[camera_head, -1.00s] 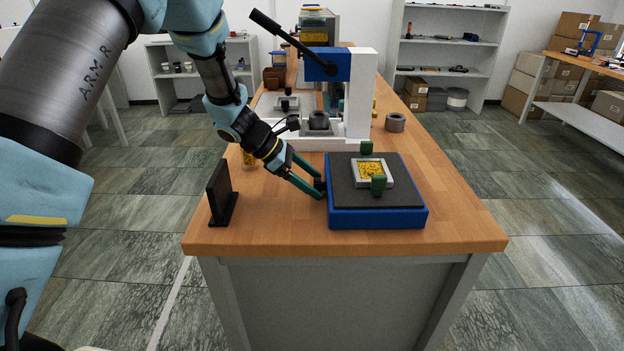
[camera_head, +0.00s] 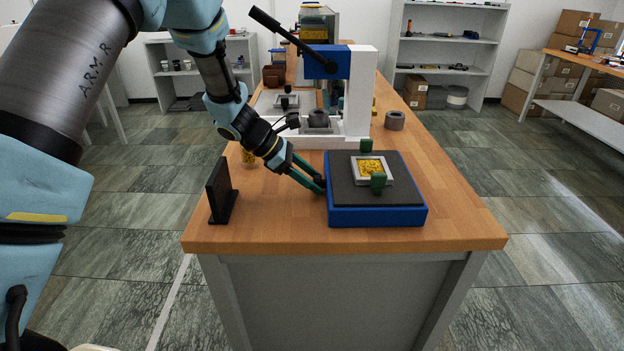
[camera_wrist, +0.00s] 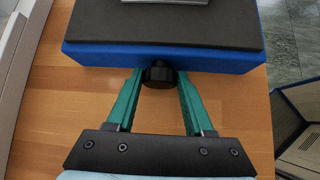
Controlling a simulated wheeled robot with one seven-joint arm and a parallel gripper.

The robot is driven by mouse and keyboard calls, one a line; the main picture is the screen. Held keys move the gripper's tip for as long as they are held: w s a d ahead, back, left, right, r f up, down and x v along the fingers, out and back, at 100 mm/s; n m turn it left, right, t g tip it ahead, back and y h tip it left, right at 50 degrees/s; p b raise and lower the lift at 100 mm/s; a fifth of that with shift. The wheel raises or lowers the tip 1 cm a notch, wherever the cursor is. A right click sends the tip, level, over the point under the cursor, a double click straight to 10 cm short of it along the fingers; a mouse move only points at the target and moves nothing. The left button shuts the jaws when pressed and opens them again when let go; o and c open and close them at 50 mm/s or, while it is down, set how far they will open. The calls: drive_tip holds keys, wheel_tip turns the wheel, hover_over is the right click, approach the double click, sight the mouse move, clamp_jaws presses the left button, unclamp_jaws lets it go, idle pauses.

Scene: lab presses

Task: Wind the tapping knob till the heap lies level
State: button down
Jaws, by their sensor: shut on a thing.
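The tapping unit (camera_head: 345,216) is a blue box with a dark grey top, near the front of the wooden table. How level the heap lies is too small to tell. The black knob (camera_wrist: 159,74) sticks out of the box's blue side (camera_wrist: 100,54) in the wrist view. My gripper (camera_head: 320,186) reaches the box's left side. Its green fingers (camera_wrist: 158,80) are shut on the knob, which fills the gap between their tips.
A black upright plate (camera_head: 220,190) stands left of the box. Behind is a white and blue lever press (camera_head: 358,95) with a black handle. A grey ring (camera_head: 395,120) lies at the right. The table's front strip is clear.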

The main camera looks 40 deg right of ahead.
drive_tip(key=shift+f+b, duration=0.2)
drive_tip(key=shift+b, duration=0.7)
drive_tip(key=b, duration=0.2)
drive_tip(key=shift+f+m+t+h+b, duration=0.1)
drive_tip(key=shift+m+t+h+b, duration=0.2)
drive_tip(key=shift+h+b, duration=0.1)
drive_tip(key=m+t+h+b, duration=0.1)
drive_tip(key=b, duration=0.6)
drive_tip(key=shift+s+a, duration=0.1)
drive_tip(key=b, duration=0.3)
drive_tip(key=shift+t+h, duration=0.3)
drive_tip(key=shift+t, duration=0.1)
drive_tip(key=shift+r+b, duration=0.25)
drive_tip(key=shift+b, duration=0.7)
drive_tip(key=c, duration=0.5)
unclamp_jaws()
drive_tip(key=shift+s+a, duration=0.1)
drive_tip(key=shift+o, duration=1)
drive_tip(key=shift+s+f+m, duration=0.1)
drive_tip(key=shift+m, duration=0.2)
